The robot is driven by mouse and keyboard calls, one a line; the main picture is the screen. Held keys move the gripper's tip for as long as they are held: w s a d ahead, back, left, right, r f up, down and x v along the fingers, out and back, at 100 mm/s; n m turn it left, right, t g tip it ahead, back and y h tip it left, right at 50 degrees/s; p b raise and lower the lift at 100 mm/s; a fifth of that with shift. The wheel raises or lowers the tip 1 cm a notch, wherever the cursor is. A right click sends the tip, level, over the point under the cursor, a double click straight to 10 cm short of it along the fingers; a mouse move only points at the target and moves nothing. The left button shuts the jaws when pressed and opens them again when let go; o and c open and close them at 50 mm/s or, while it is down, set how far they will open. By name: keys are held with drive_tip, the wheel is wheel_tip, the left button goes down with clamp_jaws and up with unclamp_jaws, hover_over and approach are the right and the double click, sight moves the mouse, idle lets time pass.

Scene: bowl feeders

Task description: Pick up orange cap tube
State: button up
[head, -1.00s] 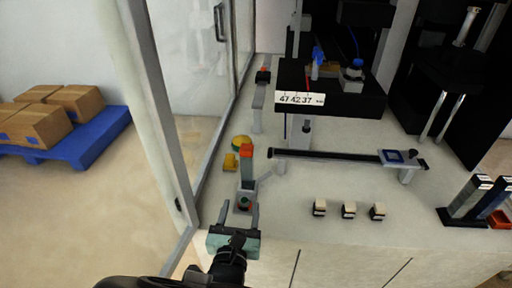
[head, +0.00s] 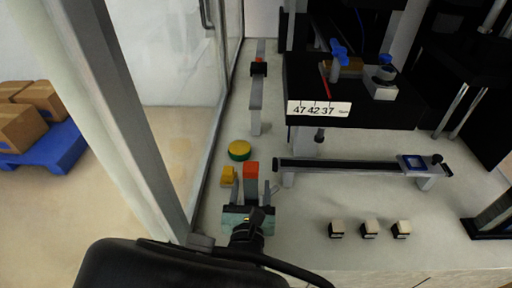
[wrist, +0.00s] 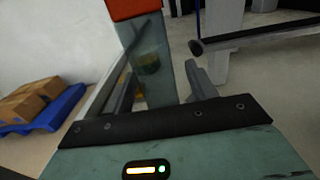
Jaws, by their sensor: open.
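The orange cap tube stands upright on the bench, with its orange cap (head: 251,169) on top of a grey body (head: 251,190). In the wrist view its cap (wrist: 134,8) is cut by the top edge, and its body (wrist: 152,65) shows a dark greenish patch. My gripper (head: 250,192) is open, with one finger on each side of the tube's body. In the wrist view my gripper (wrist: 160,80) has its fingers apart; the tube is between or just beyond their tips, and contact cannot be told. The tube's foot is hidden.
A yellow block (head: 229,175) and a yellow-green round piece (head: 239,149) sit close left of and behind the tube. A dark rail (head: 350,167) is to the right. Several small blocks (head: 369,228) stand nearer. A glass partition (head: 160,100) rises at left.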

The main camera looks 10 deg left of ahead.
drive_tip(key=shift+s, duration=0.1)
drive_tip(key=c, duration=1.1)
drive_tip(key=shift+r, duration=0.15)
